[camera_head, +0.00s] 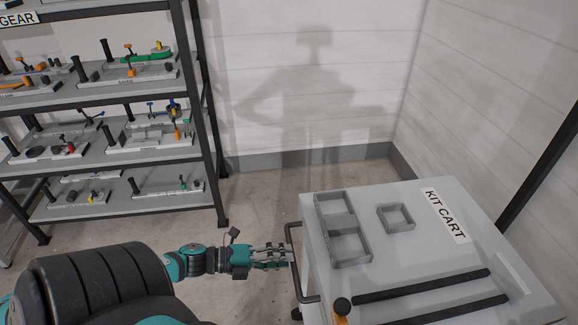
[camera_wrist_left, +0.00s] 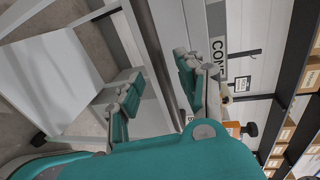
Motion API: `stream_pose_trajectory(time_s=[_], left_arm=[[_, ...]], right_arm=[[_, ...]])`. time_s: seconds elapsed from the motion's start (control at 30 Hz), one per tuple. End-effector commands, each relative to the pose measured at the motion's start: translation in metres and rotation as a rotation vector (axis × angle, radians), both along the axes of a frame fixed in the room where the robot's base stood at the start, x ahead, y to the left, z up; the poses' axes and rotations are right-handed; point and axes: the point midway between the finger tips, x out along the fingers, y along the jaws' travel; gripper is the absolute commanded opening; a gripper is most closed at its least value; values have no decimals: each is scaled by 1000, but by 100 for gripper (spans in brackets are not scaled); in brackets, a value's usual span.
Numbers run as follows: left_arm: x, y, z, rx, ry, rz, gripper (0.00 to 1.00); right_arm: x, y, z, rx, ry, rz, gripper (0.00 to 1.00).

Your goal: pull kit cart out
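The kit cart (camera_head: 400,258) is a light grey cart with a "KIT CART" label on its top, at the lower right of the head view. Its dark handle (camera_head: 290,240) runs along its left side. My left gripper (camera_head: 280,256) reaches in from the left, with its fingertips at the handle. In the left wrist view the two teal-backed fingers (camera_wrist_left: 155,92) stand apart, and a dark bar (camera_wrist_left: 150,50) appears to pass between them. I cannot tell whether either finger touches it. My right gripper is in neither view.
Grey open trays (camera_head: 342,240) and a smaller square tray (camera_head: 396,217) sit on the cart top, near two dark strips (camera_head: 425,287). A shelving rack (camera_head: 125,100) with fixtures stands at the left. Walls close in behind and right; bare floor (camera_head: 250,205) lies left of the cart.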

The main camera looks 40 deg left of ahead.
Motion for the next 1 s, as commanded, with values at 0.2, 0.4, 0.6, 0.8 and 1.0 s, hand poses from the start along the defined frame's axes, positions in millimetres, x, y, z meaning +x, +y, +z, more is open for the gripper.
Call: stream_pose_trajectory(time_s=[0.2, 0.4, 0.6, 0.8, 1.0], left_arm=[[-39, 30, 9, 2, 5, 1, 38], [-64, 50, 15, 0, 4, 3, 38], [-73, 58, 19, 0, 1, 2, 38], [-73, 58, 19, 0, 1, 2, 38], [-73, 58, 19, 0, 1, 2, 38]], right_arm=[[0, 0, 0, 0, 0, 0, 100], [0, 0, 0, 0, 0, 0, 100], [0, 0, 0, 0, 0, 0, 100], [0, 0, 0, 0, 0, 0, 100], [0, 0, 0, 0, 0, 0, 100]])
